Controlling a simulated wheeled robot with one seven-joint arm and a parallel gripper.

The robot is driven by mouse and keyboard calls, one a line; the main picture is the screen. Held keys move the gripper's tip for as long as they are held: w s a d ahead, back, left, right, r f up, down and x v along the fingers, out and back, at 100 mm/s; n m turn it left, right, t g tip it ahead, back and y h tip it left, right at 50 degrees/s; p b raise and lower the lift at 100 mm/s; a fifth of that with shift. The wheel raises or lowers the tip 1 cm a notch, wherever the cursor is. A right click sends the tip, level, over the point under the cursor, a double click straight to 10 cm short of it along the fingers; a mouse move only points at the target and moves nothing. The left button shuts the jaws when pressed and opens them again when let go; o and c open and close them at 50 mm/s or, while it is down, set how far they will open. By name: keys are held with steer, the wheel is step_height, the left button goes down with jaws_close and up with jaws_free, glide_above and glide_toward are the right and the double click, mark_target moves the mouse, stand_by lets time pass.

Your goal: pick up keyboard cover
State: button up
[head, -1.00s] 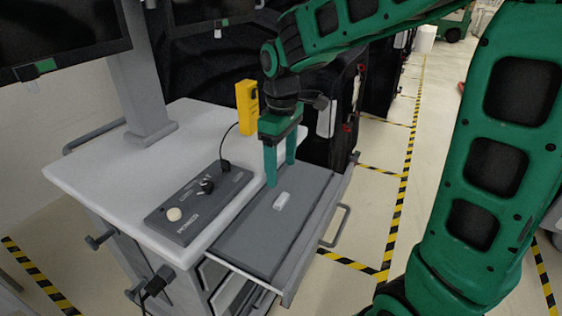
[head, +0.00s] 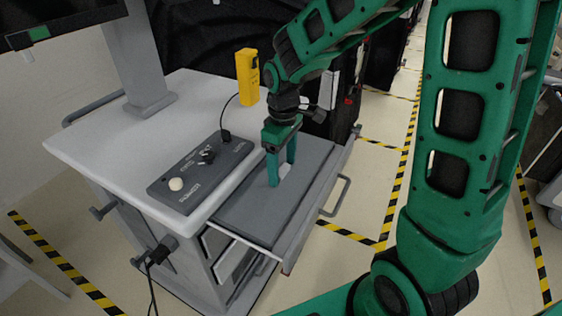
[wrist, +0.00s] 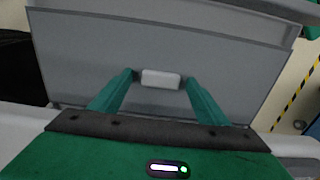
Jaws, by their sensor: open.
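The keyboard cover (head: 262,215) is a flat grey panel lying on the pulled-out side shelf of the cart. It has a small white raised handle (wrist: 160,79) near its middle. In the wrist view the cover (wrist: 230,60) fills most of the picture. My gripper (head: 282,180) is open and points down over the cover. In the wrist view its two green fingers (wrist: 158,78) stand on either side of the white handle, with a gap to each end. I cannot tell whether the fingertips touch the cover. In the head view the fingers partly hide the handle.
The white cart top (head: 110,130) stands to the left, with a grey control panel (head: 200,178) and a yellow handheld device (head: 247,77) on it. A monitor post (head: 133,60) rises at the back left. A drawer handle (head: 340,195) sticks out right of the shelf.

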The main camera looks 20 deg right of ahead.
mark_target(294, 178)
steer(key=c, duration=1.2)
steer(key=shift+o, duration=0.9)
steer(key=shift+r, duration=1.15)
steer(key=shift+s+d, duration=1.2)
steer(key=shift+s, duration=0.2)
step_height(294, 178, up, 9)
stand_by(2.8)
